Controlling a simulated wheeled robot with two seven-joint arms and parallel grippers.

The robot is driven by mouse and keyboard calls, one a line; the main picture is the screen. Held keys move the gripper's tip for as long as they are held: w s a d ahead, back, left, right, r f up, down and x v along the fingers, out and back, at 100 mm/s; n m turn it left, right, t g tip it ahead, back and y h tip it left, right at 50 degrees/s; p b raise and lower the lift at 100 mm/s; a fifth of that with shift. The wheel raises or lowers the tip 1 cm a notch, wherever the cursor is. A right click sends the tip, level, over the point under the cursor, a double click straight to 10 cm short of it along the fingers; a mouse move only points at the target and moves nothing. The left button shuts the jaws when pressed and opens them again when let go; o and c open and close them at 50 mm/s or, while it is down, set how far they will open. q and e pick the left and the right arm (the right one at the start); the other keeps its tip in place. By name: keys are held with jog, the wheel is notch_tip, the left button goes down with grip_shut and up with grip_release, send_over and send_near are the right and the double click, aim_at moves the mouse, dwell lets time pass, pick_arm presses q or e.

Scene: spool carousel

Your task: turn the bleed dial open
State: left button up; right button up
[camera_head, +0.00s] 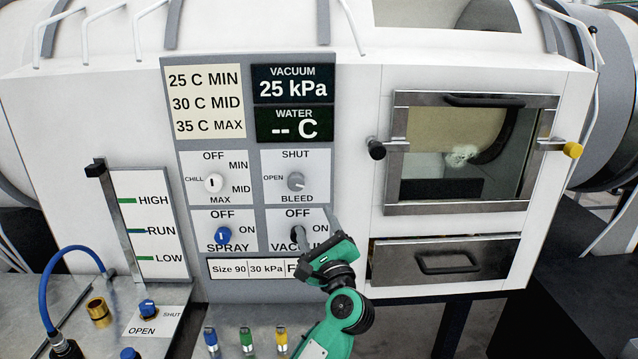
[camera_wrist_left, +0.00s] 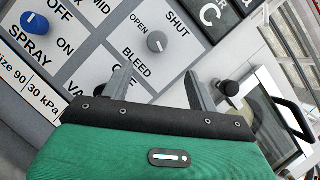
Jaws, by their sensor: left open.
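The bleed dial (camera_head: 295,181) is a small round grey knob on a white plate, with SHUT printed above it and OPEN to its left. It also shows in the left wrist view (camera_wrist_left: 157,41), ahead of the fingertips. I cannot tell for sure which way its pointer faces. My left gripper (camera_head: 318,230) is below and slightly right of the dial, in front of the vacuum switch area. In the left wrist view its two fingers (camera_wrist_left: 157,85) are spread apart with nothing between them, and the dial is beyond them, apart. The gripper partly hides the VACUUM label. My right gripper is not in view.
A white chill dial (camera_head: 214,183) and a blue spray knob (camera_head: 222,235) are left of the bleed dial. The vacuum display (camera_head: 293,84) reads 25 kPa. A chamber door (camera_head: 393,150) with a black knob (camera_head: 376,148) stands to the right, above a drawer (camera_head: 440,262).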

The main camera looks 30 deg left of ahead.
aim_at(296, 185)
pick_arm(q)
jog(key=shift+n+g, duration=0.3)
jog(key=shift+n, duration=0.5)
jog(key=p+x, duration=0.1)
jog(key=x, duration=0.3)
jog(key=p+x, duration=0.2)
jog(key=x, duration=0.2)
jog(key=p+x, duration=0.2)
jog(key=x, duration=0.2)
jog(key=shift+w+a+r, duration=0.1)
jog(key=shift+a+r, duration=0.1)
jog(key=shift+r, duration=0.25)
jog(key=shift+w+a+p, duration=0.45)
jog(key=shift+w+a, duration=0.1)
jog(key=shift+a, duration=0.05)
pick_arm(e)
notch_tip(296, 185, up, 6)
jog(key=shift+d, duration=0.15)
pick_arm(q)
jog(key=c, duration=1)
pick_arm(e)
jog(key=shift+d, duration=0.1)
